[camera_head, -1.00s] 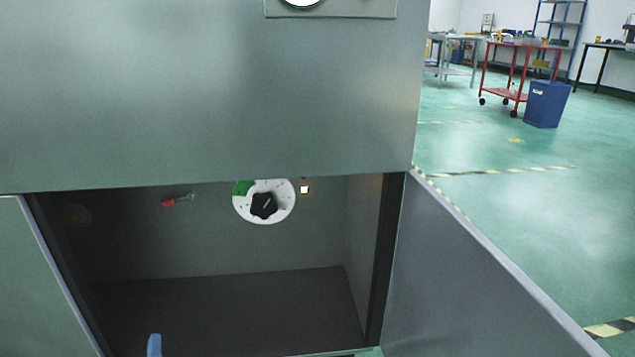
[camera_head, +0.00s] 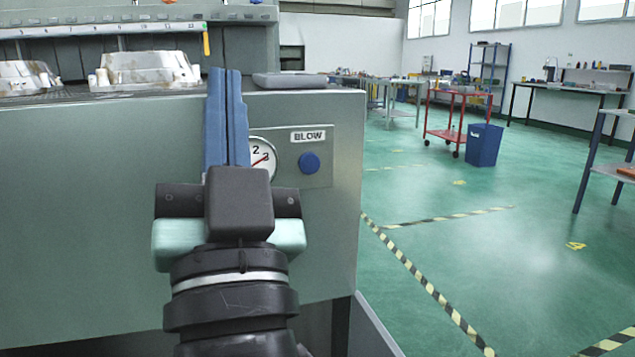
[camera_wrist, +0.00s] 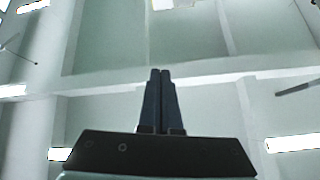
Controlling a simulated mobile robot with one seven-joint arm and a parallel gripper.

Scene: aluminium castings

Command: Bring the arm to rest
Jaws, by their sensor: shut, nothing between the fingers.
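My gripper (camera_head: 225,75) stands upright in front of the grey machine cabinet (camera_head: 90,220), its blue fingers pointing up. The fingers lie together with nothing between them, and they partly cover a round gauge (camera_head: 262,158). In the wrist view my gripper (camera_wrist: 160,72) is also shut and empty, pointing at the pale ceiling with its beams and lamps (camera_wrist: 295,144). My black and mint wrist shows below the fingers. I cannot tell whether the gripper touches the cabinet front.
A panel marked BLOW with a blue button (camera_head: 309,163) is right of my gripper. Pale castings (camera_head: 148,68) lie on the cabinet top. Green floor is open to the right, with a blue bin (camera_head: 484,145) and red cart (camera_head: 445,135) farther off.

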